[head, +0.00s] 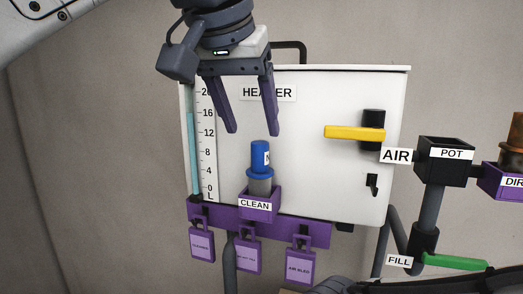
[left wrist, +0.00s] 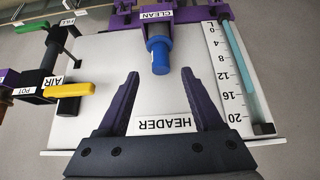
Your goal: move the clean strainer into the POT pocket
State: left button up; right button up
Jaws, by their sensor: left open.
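The clean strainer (head: 260,166), with a blue top and a grey lower body, stands upright in the purple pocket labelled CLEAN (head: 259,205). It also shows in the left wrist view (left wrist: 159,55). My left gripper (head: 254,132) is open and empty, with its two purple fingers just above the blue top in the head view; in the left wrist view the strainer lies beyond the fingertips, between their lines. The black POT pocket (head: 443,168) stands on a grey pipe at the right; its inside is dark. My right gripper is not in view.
The white HEADER panel (head: 300,150) is behind the strainer. A yellow AIR handle (head: 354,132) sticks out between the strainer and the POT pocket. A green FILL handle (head: 455,262) is below the pocket. A purple DIRTY-side pocket (head: 500,183) holds an orange-brown item. Purple tags (head: 247,255) hang below.

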aim_at(257, 146)
pick_arm(q)
jog(key=b+x, duration=0.2)
jog(key=x, duration=0.6)
jog(key=shift+w+f, duration=0.1)
jog(key=shift+f, duration=0.05)
jog(key=shift+c, duration=0.3)
grip_shut()
dwell(1.4)
